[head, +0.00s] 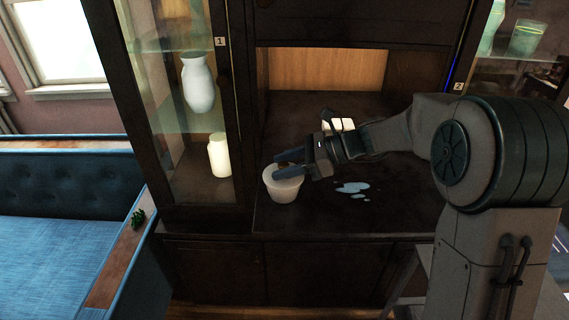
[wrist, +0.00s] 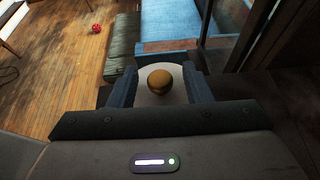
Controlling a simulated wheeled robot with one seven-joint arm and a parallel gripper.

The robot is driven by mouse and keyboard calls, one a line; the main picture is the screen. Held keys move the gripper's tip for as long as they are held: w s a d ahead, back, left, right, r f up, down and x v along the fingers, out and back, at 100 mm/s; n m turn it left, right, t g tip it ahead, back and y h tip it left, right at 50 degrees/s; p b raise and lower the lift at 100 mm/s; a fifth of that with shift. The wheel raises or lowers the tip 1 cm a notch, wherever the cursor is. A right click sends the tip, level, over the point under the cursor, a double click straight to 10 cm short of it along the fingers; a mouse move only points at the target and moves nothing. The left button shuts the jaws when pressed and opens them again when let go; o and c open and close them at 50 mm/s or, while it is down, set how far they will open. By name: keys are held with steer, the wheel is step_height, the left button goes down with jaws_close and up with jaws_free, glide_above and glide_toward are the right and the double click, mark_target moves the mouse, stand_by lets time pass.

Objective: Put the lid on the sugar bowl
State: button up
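A white tapered sugar bowl (head: 284,190) stands upright near the front left of the dark cabinet counter. In the wrist view a round brass-coloured knob (wrist: 160,79) shows over a pale round surface (wrist: 146,97), which looks like the lid. In the head view the knob is mostly hidden by my fingers at the bowl's top. My gripper (head: 282,165) reaches in from the right at the bowl's rim. In the wrist view its two blue fingers (wrist: 160,90) stand apart on either side of the knob, with gaps. I cannot tell whether the lid is fully seated.
A pale blue spill-like patch (head: 353,188) and small cream blocks (head: 338,125) lie on the counter. A glass-fronted compartment at left holds a white vase (head: 198,84) and a cream jar (head: 219,155). A blue bench (head: 65,195) stands left.

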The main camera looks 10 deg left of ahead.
steer(key=b+v, duration=0.1)
steer(key=v, duration=1.2)
steer(key=shift+d+r, duration=0.2)
steer(key=shift+d, duration=0.15)
steer(key=s+d+f+n+t+h, duration=0.3)
steer(key=s+d+f+n+h, duration=0.2)
steer(key=s+d+n, duration=0.3)
steer(key=s+d+f+n+t+h, duration=0.2)
steer(key=s+d+f+n+h, duration=0.3)
steer(key=s, duration=0.9)
steer(key=d+n+h, duration=0.2)
steer(key=d+h, duration=0.1)
steer(key=shift+d+f+n+t, duration=0.2)
steer(key=shift+d+n+t, duration=0.15)
steer(key=shift+n+t, duration=0.05)
